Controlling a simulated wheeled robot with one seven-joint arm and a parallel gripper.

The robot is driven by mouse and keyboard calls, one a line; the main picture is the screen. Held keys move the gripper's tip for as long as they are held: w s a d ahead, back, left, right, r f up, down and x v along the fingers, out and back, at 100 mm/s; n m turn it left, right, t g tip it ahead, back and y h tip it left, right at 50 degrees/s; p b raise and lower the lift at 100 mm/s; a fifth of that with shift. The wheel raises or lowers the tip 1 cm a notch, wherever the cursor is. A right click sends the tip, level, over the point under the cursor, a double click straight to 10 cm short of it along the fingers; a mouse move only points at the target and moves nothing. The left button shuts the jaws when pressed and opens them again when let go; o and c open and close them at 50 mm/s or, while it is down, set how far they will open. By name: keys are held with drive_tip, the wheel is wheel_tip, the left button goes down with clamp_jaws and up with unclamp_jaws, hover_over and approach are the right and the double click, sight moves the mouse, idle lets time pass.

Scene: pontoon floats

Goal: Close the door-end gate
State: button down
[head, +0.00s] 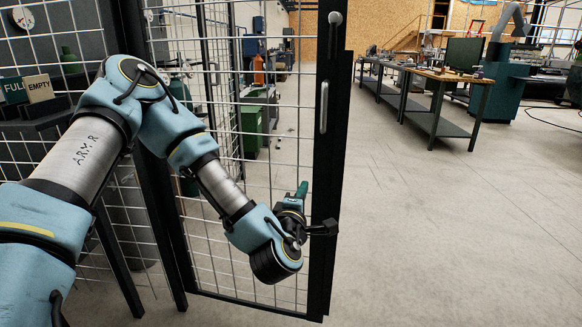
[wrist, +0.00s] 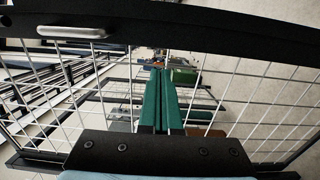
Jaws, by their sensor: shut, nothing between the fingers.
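The gate (head: 328,165) is a black-framed wire mesh panel in the middle of the head view. Its free upright edge stands toward the right, with open floor beyond. A pale bar handle (head: 324,107) is on that upright; the handle (wrist: 72,32) also shows at the upper left of the wrist view. My gripper (head: 302,187) is low beside the upright, below the handle. Its green fingers (wrist: 160,88) are together and empty, against the mesh in the wrist view. I cannot tell whether the fingertips touch the mesh or pass through it.
Mesh fencing and a shelf with FULL and EMPTY signs (head: 39,88) stand at the left. Green bins (head: 250,130) show through the mesh. Workbenches (head: 443,80) stand at the back right. The floor right of the gate is clear.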

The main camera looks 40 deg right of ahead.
sight(314, 162)
drive_tip(key=p+x, duration=0.2)
drive_tip(key=x, duration=1)
drive_tip(key=shift+w+d+p, duration=0.25)
drive_tip(key=shift+p, duration=0.05)
drive_tip(key=shift+w+d, duration=0.25)
drive_tip(key=shift+d, duration=0.15)
